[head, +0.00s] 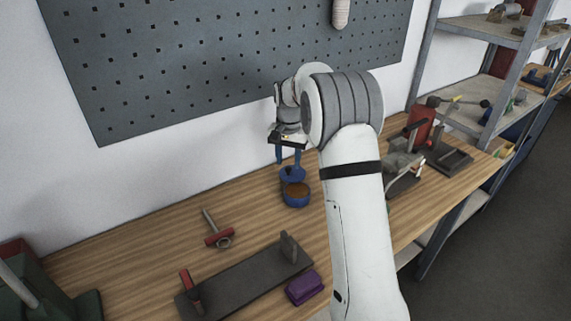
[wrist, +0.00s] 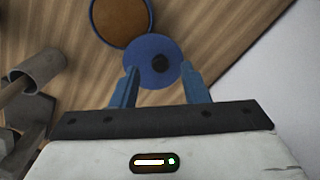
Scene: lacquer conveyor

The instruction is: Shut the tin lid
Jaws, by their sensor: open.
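The blue round tin (head: 296,203) stands on the bench below my gripper, open at the top, with brown contents showing. It also shows at the top of the wrist view (wrist: 92,18). The blue round lid (head: 292,178) is at the tin's back edge, off its opening; in the wrist view the lid (wrist: 140,50) has a dark round spot or knob near its middle. I cannot tell whether it is tilted up or flat. My gripper (head: 290,163) is open and points down over the lid, its two blue fingers (wrist: 159,72) apart on either side of the knob. Contact is unclear.
A red-handled tool (head: 219,239) and a dark plate fixture (head: 245,282) lie to the left and front, with a purple block (head: 304,287) beside it. A clamp-like metal device (head: 404,172) stands right of my arm. The pegboard wall (head: 190,60) is close behind.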

